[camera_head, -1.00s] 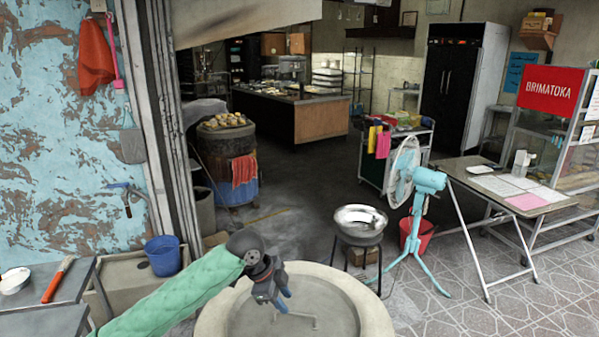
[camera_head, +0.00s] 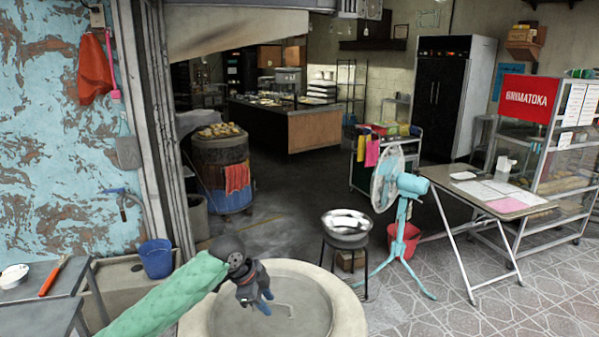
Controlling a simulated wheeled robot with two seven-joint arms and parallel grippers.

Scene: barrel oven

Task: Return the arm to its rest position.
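My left arm, in a green sleeve, comes in from the lower left in the head view. Its dark gripper with blue fingertips (camera_head: 264,303) points down over the round, pale-rimmed barrel oven opening (camera_head: 345,312). I see nothing held in it, but the fingers are too small and overlapped to tell whether they are open or shut. My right gripper is not in view.
A stool (camera_head: 331,265) with a metal bowl (camera_head: 346,220) and a turquoise fan (camera_head: 408,210) stand right of the oven. A blue bucket (camera_head: 156,260) and a grey table (camera_head: 40,312) are at left. A folding table (camera_head: 520,206) is at right.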

